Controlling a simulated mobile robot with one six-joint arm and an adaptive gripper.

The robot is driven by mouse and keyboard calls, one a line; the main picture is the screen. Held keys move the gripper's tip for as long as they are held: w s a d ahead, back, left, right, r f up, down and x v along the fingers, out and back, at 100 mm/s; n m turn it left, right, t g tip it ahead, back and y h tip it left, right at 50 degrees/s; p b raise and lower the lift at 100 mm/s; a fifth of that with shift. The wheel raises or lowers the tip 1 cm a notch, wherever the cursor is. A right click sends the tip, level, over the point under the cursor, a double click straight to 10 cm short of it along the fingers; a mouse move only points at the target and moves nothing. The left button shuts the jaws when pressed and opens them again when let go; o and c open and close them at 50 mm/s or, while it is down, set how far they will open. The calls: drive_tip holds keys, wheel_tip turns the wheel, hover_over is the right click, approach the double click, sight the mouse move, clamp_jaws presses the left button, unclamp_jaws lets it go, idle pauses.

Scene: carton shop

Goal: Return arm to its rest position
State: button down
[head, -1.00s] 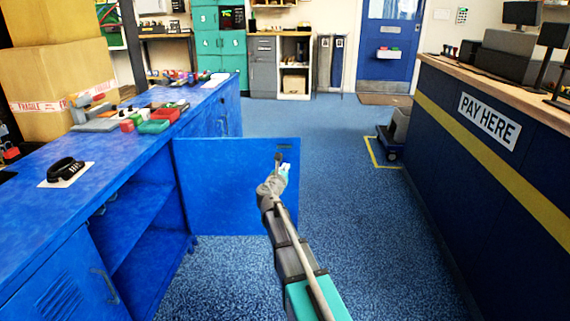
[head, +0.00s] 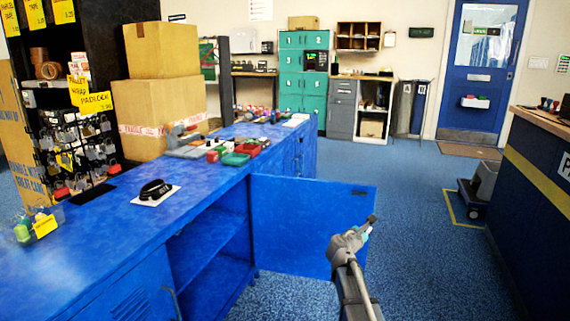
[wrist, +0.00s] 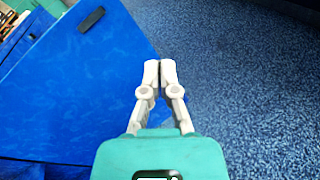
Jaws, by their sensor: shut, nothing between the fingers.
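My gripper (wrist: 159,73) is shut and empty, with its two pale fingers together in the wrist view. In the head view my gripper (head: 371,222) is at the end of my arm, in front of the right part of the open blue cabinet door (head: 300,215). The door also fills the left of the wrist view (wrist: 80,90), with its dark handle slot near the top. I cannot tell whether the fingers touch the door.
The carpet between is clear.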

drive_tip(key=s+a+f+m+g+y+p, duration=0.1)
drive_tip(key=s+f+m+g+y+p, duration=0.1)
drive_tip(key=s+f+m+g, duration=0.4)
drive_tip(key=s+a+f+m+g+y+p, duration=0.1)
drive_tip(key=s+a+f+m+y, duration=0.1)
drive_tip(key=s+m, duration=0.75)
drive_tip(key=s+a+m+g+y+p, duration=0.45)
drive_tip(key=s+a+m+y, duration=0.25)
drive_tip(key=s+a, duration=0.45)
wheel_tip(320, 180, up, 37)
drive_tip(key=s+d+p, duration=0.1)
drive_tip(key=p, duration=3.5)
drive_tip(key=shift+s+d+f, duration=0.2)
drive_tip(key=shift+s+d, duration=0.2)
drive_tip(key=shift+g, duration=0.25)
drive_tip(key=shift+d, duration=0.1)
